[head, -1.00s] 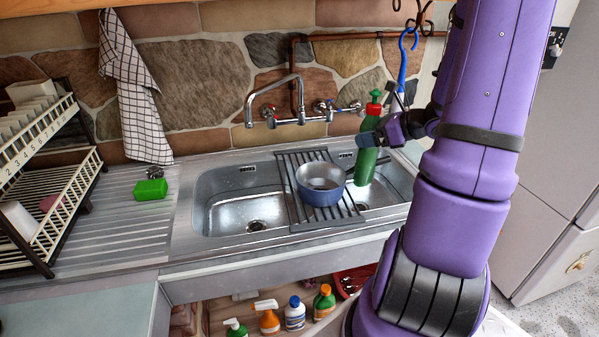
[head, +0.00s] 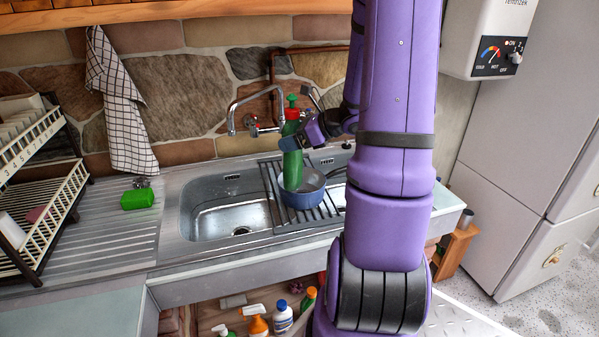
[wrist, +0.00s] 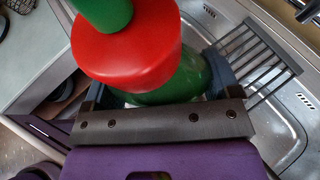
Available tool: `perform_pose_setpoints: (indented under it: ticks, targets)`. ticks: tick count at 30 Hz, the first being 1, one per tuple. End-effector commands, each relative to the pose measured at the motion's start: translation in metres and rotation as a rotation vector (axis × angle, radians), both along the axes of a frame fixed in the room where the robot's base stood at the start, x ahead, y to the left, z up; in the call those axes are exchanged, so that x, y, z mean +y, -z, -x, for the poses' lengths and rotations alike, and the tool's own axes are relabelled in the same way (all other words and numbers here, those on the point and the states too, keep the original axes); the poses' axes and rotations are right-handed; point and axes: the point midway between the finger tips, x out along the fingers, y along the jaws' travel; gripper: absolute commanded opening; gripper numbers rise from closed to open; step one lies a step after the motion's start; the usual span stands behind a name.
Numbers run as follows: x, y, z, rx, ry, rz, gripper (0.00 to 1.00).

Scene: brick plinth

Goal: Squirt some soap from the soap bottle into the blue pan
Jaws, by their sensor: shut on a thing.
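The soap bottle (head: 292,160) is green with a red collar and a green tip. It stands roughly upright in front of or over the blue pan (head: 303,197); I cannot tell whether its base touches the pan. My gripper (head: 301,133) is shut on the bottle near its top, from the right side. In the wrist view the bottle's red collar (wrist: 125,50) and green tip fill the upper middle, with my gripper (wrist: 165,95) around the green body below. The pan rests on the dark drying rack over the sink, partly hidden by the bottle.
The rack (head: 273,184) lies across the metal sink (head: 208,222). The faucet (head: 234,112) rises behind, left of the bottle. Several bottles stand on the shelf below. The left basin is empty.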

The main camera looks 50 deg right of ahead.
Motion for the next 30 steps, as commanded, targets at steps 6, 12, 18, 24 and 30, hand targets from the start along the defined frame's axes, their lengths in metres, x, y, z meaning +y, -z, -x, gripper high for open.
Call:
perform_pose_setpoints:
  ticks: [6,12,18,24,30]
  targets:
    - [0.000,-0.001,0.000,0.005,-0.001,-0.023,0.21]
    - [0.000,-0.002,0.000,0.028,-0.002,-0.091,0.21]
    - [0.000,-0.003,0.000,0.062,-0.002,-0.187,0.21]
    - [0.000,-0.002,0.000,0.092,-0.004,-0.282,0.21]
    - [-0.001,0.010,0.000,0.127,-0.003,-0.378,0.21]
